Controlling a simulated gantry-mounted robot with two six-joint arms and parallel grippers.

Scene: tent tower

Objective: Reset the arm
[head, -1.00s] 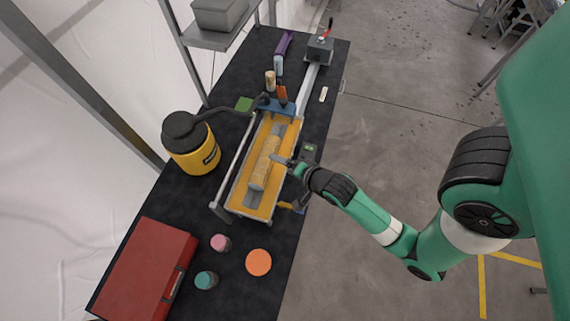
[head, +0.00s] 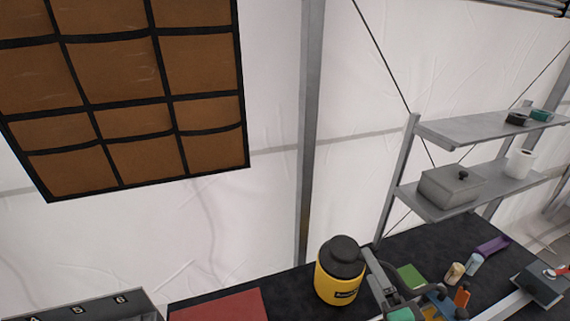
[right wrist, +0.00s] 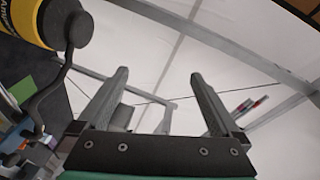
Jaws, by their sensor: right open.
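My right gripper (head: 384,270) shows at the bottom edge of the head view, just right of the yellow canister. Its grey fingers point up, and part of my green wrist shows below them. In the right wrist view the two fingers (right wrist: 158,85) are wide apart with nothing between them; the white wall and metal frame show beyond. My left gripper is not in view.
A yellow canister with a black lid (head: 340,270) stands close left of the gripper on the black table (head: 290,288). A red box (head: 225,306) lies left. Several small bottles and a shelf with a grey box (head: 452,187) are to the right.

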